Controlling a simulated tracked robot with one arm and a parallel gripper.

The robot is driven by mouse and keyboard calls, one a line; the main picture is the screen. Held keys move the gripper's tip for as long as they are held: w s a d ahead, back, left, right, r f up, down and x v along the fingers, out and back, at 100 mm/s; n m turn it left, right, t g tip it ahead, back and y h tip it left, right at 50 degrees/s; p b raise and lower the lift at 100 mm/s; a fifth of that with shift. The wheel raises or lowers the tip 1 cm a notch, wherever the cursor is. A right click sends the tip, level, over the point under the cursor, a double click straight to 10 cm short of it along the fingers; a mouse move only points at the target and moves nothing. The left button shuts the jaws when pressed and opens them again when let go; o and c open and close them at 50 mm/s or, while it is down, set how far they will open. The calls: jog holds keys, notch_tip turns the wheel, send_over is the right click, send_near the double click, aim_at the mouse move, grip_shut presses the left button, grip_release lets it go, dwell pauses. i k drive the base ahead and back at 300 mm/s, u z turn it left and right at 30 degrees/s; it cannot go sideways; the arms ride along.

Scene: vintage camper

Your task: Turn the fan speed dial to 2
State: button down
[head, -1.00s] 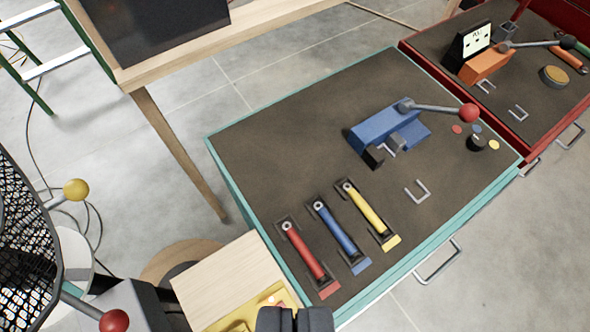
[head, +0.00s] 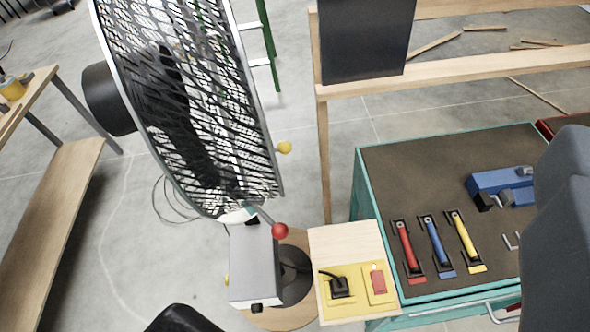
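A large fan with a black mesh cage (head: 190,110) stands left of centre. Below it is its grey box-shaped base (head: 253,265). A small black knob (head: 257,308) is at the lower front of that box; it may be the speed dial, but no numbers or pointer can be read. A red ball handle (head: 280,231) and a yellow ball handle (head: 284,148) stick out at the fan's right side. A large dark grey shape at the right edge and a dark piece at the bottom left seem to be mine. I cannot make out fingertips or whether my gripper is open.
A wooden block (head: 345,243) carries a yellow panel with a black plug (head: 340,287) and a red switch (head: 378,282). To its right is a teal-edged cabinet (head: 400,160) with coloured levers. A wooden bench (head: 45,220) stands left.

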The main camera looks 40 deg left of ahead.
aim_at(256, 307)
jog(key=u, duration=2.4)
jog(key=k, duration=2.05)
jog(key=z, duration=0.7)
